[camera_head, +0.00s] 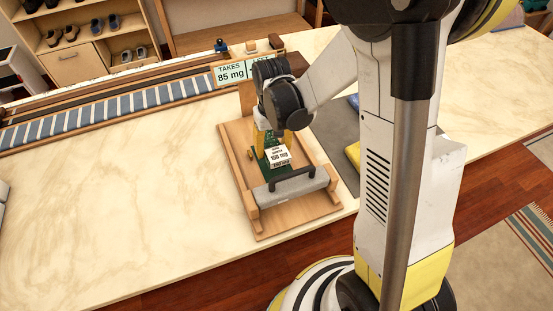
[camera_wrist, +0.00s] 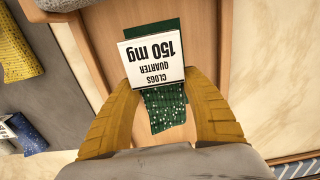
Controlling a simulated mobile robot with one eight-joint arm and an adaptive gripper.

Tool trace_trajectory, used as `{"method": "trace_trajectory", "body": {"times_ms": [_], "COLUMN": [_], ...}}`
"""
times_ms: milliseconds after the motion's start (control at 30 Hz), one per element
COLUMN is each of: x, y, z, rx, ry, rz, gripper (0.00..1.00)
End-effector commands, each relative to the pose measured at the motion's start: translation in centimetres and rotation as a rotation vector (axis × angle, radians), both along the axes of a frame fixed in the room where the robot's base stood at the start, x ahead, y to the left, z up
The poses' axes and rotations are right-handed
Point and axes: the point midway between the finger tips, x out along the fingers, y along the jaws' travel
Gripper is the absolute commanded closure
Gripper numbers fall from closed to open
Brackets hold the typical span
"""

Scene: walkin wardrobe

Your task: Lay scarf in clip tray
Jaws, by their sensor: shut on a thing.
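A green speckled scarf (camera_wrist: 165,108) with a white card (camera_wrist: 153,62) reading "CLOGS QUARTER 150 mg" is between the yellow fingers of my gripper (camera_wrist: 163,82). In the head view, my gripper (camera_head: 272,146) points down over a wooden tray (camera_head: 300,215), with the card (camera_head: 278,156) facing up. The tray has low side rails and a grey bar (camera_head: 291,186) with a dark handle across its near end. I take this to be the clip tray. Whether the scarf touches the tray floor, I cannot tell. My arm hides part of the tray's far end.
A sign (camera_head: 232,73) starting "TAKES 85 mg" stands behind the tray. A grey mat (camera_head: 338,128) at right holds a yellow cloth (camera_head: 353,153) and a blue cloth (camera_wrist: 26,134). A striped strip (camera_head: 110,108) lies at the back left.

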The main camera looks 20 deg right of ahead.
Motion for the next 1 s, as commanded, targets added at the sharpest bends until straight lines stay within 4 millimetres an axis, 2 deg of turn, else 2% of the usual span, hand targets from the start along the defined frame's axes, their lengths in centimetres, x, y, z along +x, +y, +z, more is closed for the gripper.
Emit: {"method": "trace_trajectory", "body": {"times_ms": [400, 767, 800, 833, 1000], "x": [0.0, 0.0, 0.0, 0.0, 0.0], "y": [0.0, 0.0, 0.0, 0.0, 0.0], "z": [-4.9, -5.2, -5.0, -5.0, -5.0], "rx": [0.0, 0.0, 0.0, 0.0, 0.0], "ry": [0.0, 0.0, 0.0, 0.0, 0.0], "rz": [0.001, 0.001, 0.001, 0.001, 0.001], "gripper": [0.82, 0.82, 0.34, 0.25, 0.25]}}
